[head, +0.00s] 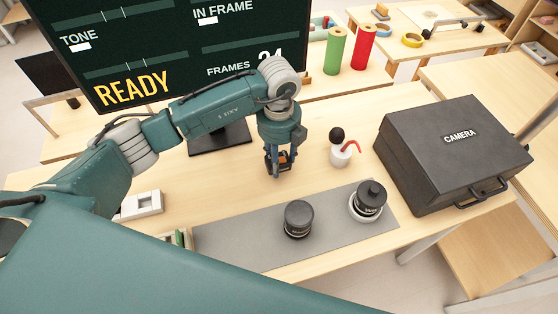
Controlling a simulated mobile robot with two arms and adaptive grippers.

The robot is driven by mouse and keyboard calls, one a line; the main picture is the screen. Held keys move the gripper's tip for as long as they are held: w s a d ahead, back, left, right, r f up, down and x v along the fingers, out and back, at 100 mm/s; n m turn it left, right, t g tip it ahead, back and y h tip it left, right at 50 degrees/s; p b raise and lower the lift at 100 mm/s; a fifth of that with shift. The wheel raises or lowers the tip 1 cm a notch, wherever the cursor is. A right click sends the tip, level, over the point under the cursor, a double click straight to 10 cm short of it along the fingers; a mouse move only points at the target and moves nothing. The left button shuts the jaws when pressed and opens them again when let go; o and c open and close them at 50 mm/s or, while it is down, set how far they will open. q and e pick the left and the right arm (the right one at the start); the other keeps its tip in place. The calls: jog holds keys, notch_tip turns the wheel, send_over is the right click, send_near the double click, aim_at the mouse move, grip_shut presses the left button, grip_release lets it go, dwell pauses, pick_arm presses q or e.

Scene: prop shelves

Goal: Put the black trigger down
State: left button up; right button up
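My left gripper (279,168) points down over the wooden table, behind the grey mat. Its fingers are closed around a small dark piece with an orange patch, which I take to be the black trigger (284,157). The fingers hide much of it. The fingertips are close to the table top; I cannot tell whether the trigger touches it. My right gripper is not in view.
The grey mat (250,238) carries a black lens (298,219) and another black lens (370,197) in a white ring. A white blower-like bottle (340,154) with a red tube stands right of the gripper. A black camera case (440,150) fills the right side.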

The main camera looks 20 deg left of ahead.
pick_arm(q)
notch_tip(320, 180, down, 2)
jog(key=shift+f, duration=0.1)
jog(key=shift+f, duration=0.1)
jog(key=o, duration=1.3)
